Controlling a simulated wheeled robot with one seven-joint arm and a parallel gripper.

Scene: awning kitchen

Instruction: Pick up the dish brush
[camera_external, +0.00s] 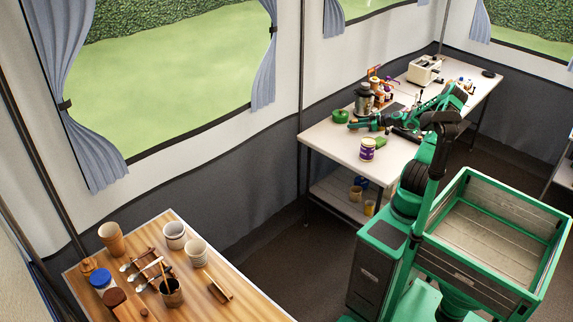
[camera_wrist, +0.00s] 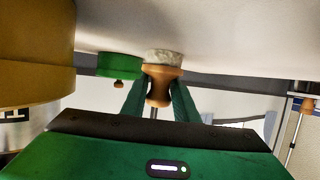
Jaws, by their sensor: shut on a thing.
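The dish brush (camera_wrist: 163,56) shows in the wrist view, which looks upside down. It has a pale bristle head and a rounded wooden handle. My gripper (camera_wrist: 158,92) is shut on the wooden handle, with one green finger on each side. The bristle head is at or very near the white tabletop; I cannot tell whether it touches. In the external view my gripper (camera_external: 354,125) is low over the white table, just right of the green pot, and the brush cannot be made out there.
A green lidded pot (camera_external: 340,116) stands close to my gripper. A jar with a purple label (camera_external: 367,149) stands near the table's front. A dark metal canister (camera_external: 364,100), bottles and a toaster (camera_external: 424,70) stand farther back on the white table (camera_external: 330,140).

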